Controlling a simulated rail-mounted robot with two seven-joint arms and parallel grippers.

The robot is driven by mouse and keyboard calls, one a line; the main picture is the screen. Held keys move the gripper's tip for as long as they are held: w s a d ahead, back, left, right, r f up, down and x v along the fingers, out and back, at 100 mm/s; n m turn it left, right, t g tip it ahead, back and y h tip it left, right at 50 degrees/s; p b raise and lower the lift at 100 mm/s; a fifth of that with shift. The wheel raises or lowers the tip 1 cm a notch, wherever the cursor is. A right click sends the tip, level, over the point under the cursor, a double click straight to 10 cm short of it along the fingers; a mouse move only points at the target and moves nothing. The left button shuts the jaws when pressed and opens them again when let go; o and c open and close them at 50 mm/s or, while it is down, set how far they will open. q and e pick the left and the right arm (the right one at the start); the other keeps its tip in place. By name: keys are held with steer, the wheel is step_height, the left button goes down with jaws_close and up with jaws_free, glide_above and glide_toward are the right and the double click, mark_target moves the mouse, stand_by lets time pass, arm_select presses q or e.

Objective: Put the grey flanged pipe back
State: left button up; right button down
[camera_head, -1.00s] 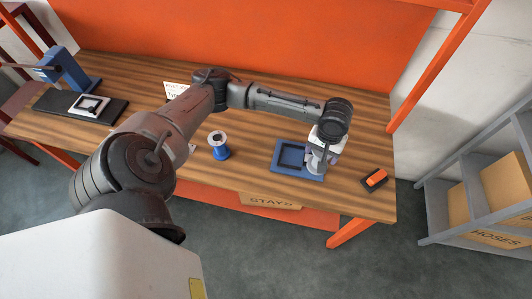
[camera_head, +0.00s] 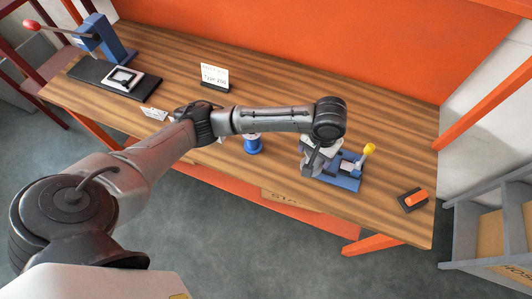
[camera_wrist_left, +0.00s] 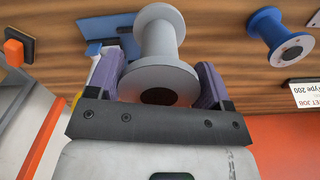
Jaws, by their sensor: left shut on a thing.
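The grey flanged pipe (camera_wrist_left: 157,42) is between the two purple fingers of my left gripper (camera_wrist_left: 160,78), which is shut on it, in the left wrist view. Its near flange faces the wrist camera and shows a dark bore. In the head view my left gripper (camera_head: 314,162) points down at the right part of the bench, and the arm largely hides the pipe. A blue fixture (camera_head: 346,182) with a yellow knob (camera_head: 369,149) stands beside the gripper. I cannot tell whether the pipe touches the fixture or bench. My right gripper is not in view.
A blue spool (camera_head: 253,146) stands left of the gripper, partly behind my arm. An orange part on a black base (camera_head: 413,201) lies near the bench's right end. A sign (camera_head: 214,76) stands mid-bench. A blue press (camera_head: 100,38) stands far left. Bare wood lies behind my arm.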

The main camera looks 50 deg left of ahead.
arm_select(q)
steer(key=a+f, duration=0.3)
steer(key=a, duration=0.1)
steer(key=a+f+b, duration=0.1)
steer(key=a+f, duration=0.6)
steer(key=shift+s+a+f+b, duration=0.25)
steer(key=shift+a+f+b, duration=0.05)
steer(key=shift+a+f, duration=0.1)
steer(key=shift+f, duration=0.1)
steer(key=o, duration=1.4)
